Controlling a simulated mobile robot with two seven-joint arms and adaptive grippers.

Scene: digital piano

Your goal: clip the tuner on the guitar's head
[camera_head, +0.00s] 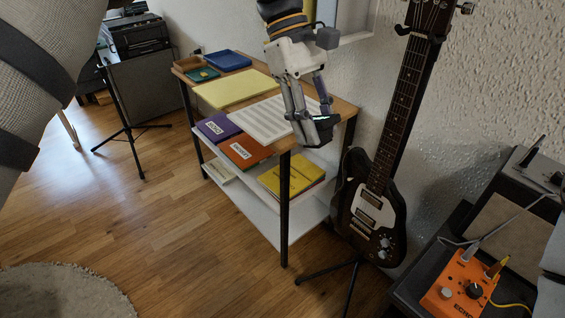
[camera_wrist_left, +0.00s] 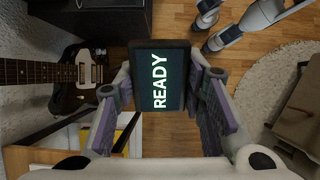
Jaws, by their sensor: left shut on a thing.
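The tuner (camera_head: 322,132) is a small black device in the grip of my left gripper (camera_head: 314,118), above the right end of the wooden table. In the left wrist view the tuner (camera_wrist_left: 158,98) faces the camera, its screen reading "READY", between the two purple-padded fingers (camera_wrist_left: 160,72). The dark electric guitar (camera_head: 370,212) stands upright against the wall, to the right of the gripper. Its head (camera_head: 432,16) is at the top edge and partly cut off. The tuner is apart from the head and lower. Grey links of mine (camera_wrist_left: 225,38) show at the top of the wrist view; their gripper state is unclear.
The table (camera_head: 345,108) carries sheet music (camera_head: 258,118), folders and trays; yellow books lie on its shelf. An orange pedal (camera_head: 457,288) sits on a dark case at lower right. A music stand (camera_head: 126,128) stands at left. The middle floor is clear.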

